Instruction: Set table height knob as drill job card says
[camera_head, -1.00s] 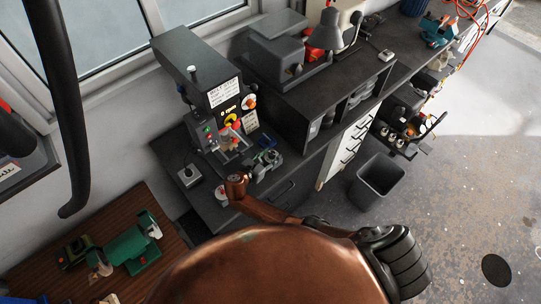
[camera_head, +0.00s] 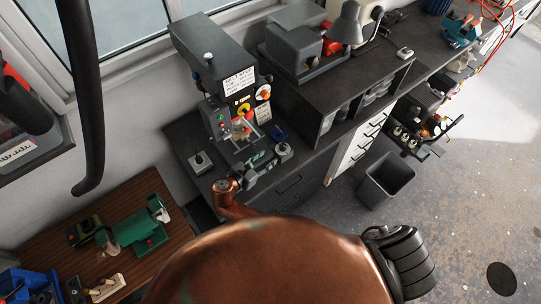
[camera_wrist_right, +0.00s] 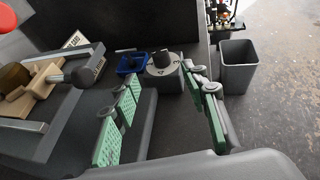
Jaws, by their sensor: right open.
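The drill press (camera_head: 205,62) stands at the back of the dark bench, with a white card (camera_head: 232,84) on its front; its text is too small to read. A grey round knob with a pale numbered scale (camera_wrist_right: 164,70) sits on the bench, right of the press; it also shows in the head view (camera_head: 284,151). My right gripper (camera_wrist_right: 162,88) is open and empty, with green finger pads. In the wrist view the knob lies beyond and between its fingertips, apparently untouched. In the head view the gripper (camera_head: 262,168) is low over the bench. My left gripper is not in view.
A blue tray (camera_wrist_right: 132,63) lies beside the knob. A small grey box with a button (camera_head: 200,163) stands left of the press. A grey bin (camera_head: 386,180) is on the floor to the right.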

